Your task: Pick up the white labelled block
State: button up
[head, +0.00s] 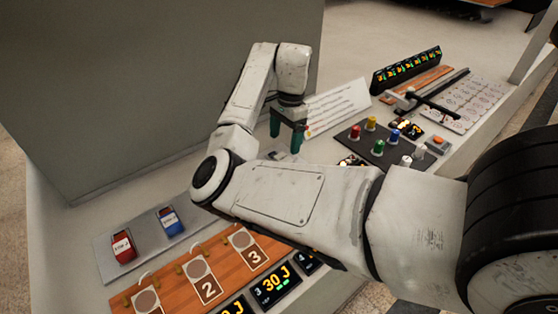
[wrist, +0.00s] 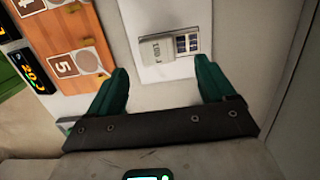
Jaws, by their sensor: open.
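The white labelled block (wrist: 165,49) lies on a pale plate (wrist: 148,77) in the wrist view. It has printed text on its near part and a small dark-marked panel at its right. My gripper (wrist: 162,68) is open, with its two green fingers apart and nothing between them. In the picture the fingertips lie to the left and right of the block's near edge; the height gap cannot be told. In the head view my gripper (head: 286,135) points down over the bench, and I cannot make out the white block there, where my arm covers part of the bench.
A red block (head: 123,247) and a blue block (head: 171,221) lie on a grey plate at the left. A wooden board (head: 215,246) with numbered discs is in front. Coloured knobs (head: 378,148) and a white card (head: 337,107) are beyond my arm. A grey wall (head: 150,90) rises behind.

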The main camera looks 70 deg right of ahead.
aim_at(283, 158)
jog(key=shift+a+f+p, duration=0.2)
jog(key=shift+f+p, duration=0.2)
jog(key=shift+f, duration=1.15)
jog(key=shift+a+f+p, duration=0.2)
jog(key=shift+f+p, duration=0.15)
jog(key=shift+f, duration=1.15)
jog(key=c, duration=1.2)
